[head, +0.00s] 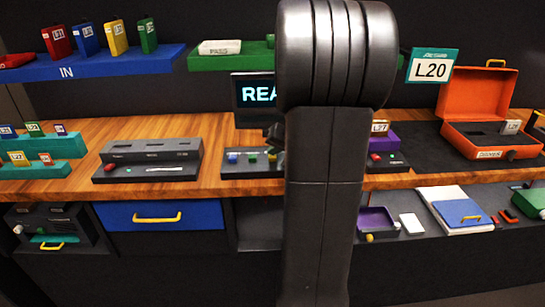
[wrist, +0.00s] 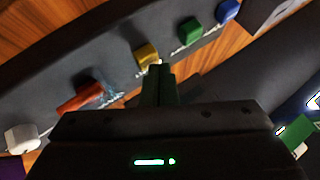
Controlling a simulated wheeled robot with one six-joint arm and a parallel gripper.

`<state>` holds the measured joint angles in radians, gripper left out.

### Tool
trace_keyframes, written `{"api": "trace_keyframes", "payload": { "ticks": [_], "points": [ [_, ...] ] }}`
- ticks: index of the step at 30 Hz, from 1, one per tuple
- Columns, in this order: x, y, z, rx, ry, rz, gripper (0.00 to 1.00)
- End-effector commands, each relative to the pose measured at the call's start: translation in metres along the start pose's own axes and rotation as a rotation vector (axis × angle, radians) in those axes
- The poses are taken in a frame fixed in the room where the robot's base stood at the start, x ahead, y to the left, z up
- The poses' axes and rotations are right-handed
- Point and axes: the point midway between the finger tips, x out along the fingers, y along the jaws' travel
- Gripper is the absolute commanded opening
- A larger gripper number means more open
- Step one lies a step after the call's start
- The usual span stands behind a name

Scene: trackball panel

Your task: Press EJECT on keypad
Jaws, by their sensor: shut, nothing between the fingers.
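A dark grey keypad (head: 240,170) stands on the wooden counter in the head view, its right part hidden behind my arm. In the wrist view the keypad panel (wrist: 115,65) carries a row of coloured buttons: a red one (wrist: 80,97), a yellow one (wrist: 147,55), a green one (wrist: 190,32) and a blue one (wrist: 228,11). A white knob (wrist: 21,138) is at its left end. The button labels are not readable, so I cannot tell which is EJECT. My gripper (wrist: 158,67) is shut and empty, its tips beside the yellow button; I cannot tell whether they touch.
A screen (head: 253,96) reading "REA" is partly covered by my arm. A slotted grey unit (head: 150,160) stands left of the keypad. An open orange case (head: 475,130) is at the right. Shelves with labelled blocks hang above. Bare counter lies between the grey unit and keypad.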

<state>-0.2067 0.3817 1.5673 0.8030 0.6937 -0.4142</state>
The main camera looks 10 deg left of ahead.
Motion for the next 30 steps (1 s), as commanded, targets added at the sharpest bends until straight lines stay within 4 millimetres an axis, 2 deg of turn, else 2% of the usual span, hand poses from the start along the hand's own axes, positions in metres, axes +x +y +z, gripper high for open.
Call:
{"api": "trace_keyframes", "payload": {
  "ticks": [21,30],
  "points": [
    [0.0034,0.0025,0.0028,0.000,-0.001,0.000,0.00],
    [-0.0053,-0.0039,-0.0036,0.000,-0.001,0.000,0.00]
  ]
}}
